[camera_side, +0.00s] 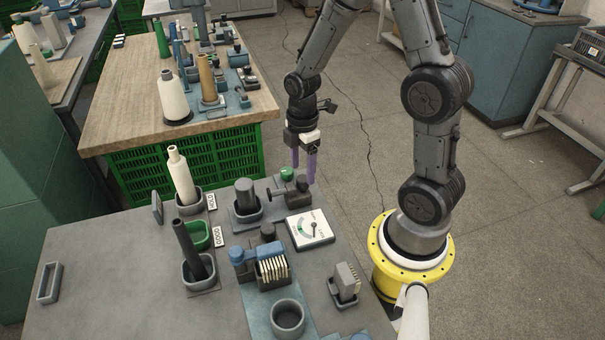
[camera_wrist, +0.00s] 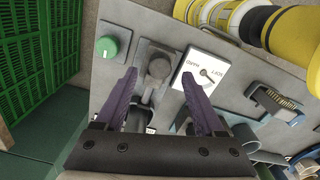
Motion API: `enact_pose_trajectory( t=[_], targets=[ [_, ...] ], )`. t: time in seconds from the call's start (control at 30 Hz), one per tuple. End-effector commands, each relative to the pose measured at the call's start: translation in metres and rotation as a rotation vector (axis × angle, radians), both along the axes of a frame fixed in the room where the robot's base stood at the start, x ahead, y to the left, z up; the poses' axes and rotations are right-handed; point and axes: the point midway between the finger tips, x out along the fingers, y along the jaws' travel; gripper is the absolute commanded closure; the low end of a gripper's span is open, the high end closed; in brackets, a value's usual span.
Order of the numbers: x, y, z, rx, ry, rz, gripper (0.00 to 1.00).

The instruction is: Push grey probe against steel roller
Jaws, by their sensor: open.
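The grey probe (camera_side: 289,192) is a dark grey slider with a round knob, lying on the bench between a green button and a dial. Its knob also shows in the wrist view (camera_wrist: 159,67). The likely steel roller (camera_side: 245,194) is a dark upright cylinder in a grey holder, left of the probe; a gap appears between them. It is partly visible low between the fingers in the wrist view (camera_wrist: 136,118). My gripper (camera_side: 303,173) has two purple fingers, open and empty, pointing down by the probe's knob. In the wrist view the fingertips appear either side of the knob; contact cannot be told.
The white SOFT/HARD dial (camera_side: 310,229) is close to the probe. The green button (camera_side: 287,174) is beside it. A cream cone (camera_side: 182,177), a dark tube (camera_side: 188,247), a blue-grey comb device (camera_side: 262,265) and a round cup (camera_side: 288,318) crowd the bench.

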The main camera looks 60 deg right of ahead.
Motion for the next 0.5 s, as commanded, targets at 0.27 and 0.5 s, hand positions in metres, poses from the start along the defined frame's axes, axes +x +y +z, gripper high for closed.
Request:
enact_pose_trajectory(
  t=[0.27, 0.5],
  targets=[
    [0.000, 0.000, -0.025, 0.001, 0.002, 0.000, 0.29],
    [0.000, 0.000, -0.027, 0.000, -0.001, 0.000, 0.29]
  ],
)
